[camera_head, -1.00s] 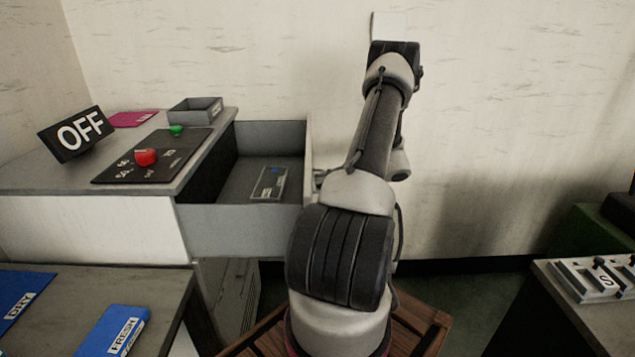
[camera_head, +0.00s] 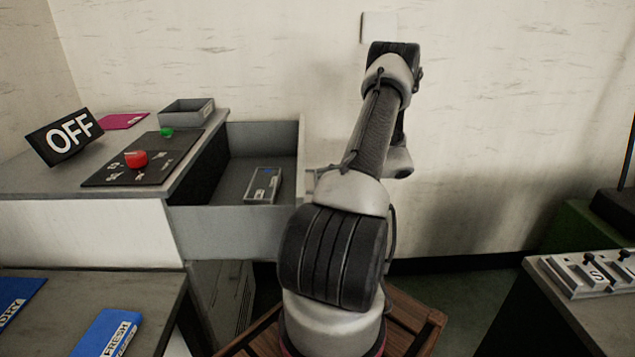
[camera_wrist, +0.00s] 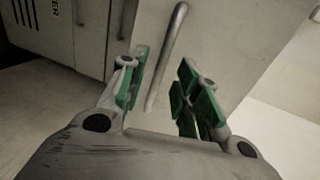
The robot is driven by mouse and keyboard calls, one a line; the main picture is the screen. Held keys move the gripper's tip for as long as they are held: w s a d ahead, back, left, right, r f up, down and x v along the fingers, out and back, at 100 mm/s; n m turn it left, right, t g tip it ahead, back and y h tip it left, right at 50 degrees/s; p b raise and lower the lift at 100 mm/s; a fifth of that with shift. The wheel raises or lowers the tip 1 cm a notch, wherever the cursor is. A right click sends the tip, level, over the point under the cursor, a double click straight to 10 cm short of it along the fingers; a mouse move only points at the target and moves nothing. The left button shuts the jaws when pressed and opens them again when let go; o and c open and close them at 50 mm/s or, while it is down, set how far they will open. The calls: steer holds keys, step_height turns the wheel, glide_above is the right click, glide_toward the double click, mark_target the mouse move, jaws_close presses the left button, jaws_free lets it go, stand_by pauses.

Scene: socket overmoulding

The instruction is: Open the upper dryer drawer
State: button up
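The upper dryer drawer (camera_head: 222,222) is pulled out to the right of the dryer cabinet (camera_head: 80,232) in the head view. A small grey labelled tray (camera_head: 263,186) lies inside it. In the wrist view the drawer's bar handle (camera_wrist: 166,55) stands on the grey drawer front (camera_wrist: 222,45). My gripper (camera_wrist: 170,95) is open, with green-padded fingers apart. The handle's near end lies between the fingers in the picture, and I see no finger closed on it. In the head view my arm hides the gripper.
An OFF sign (camera_head: 65,137), a control panel with a red knob (camera_head: 136,159) and a small grey bin (camera_head: 187,112) are on the cabinet top. A bench with metal parts (camera_head: 590,272) is at right.

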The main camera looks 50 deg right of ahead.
steer(key=v, duration=0.8)
steer(key=shift+s+d, duration=0.2)
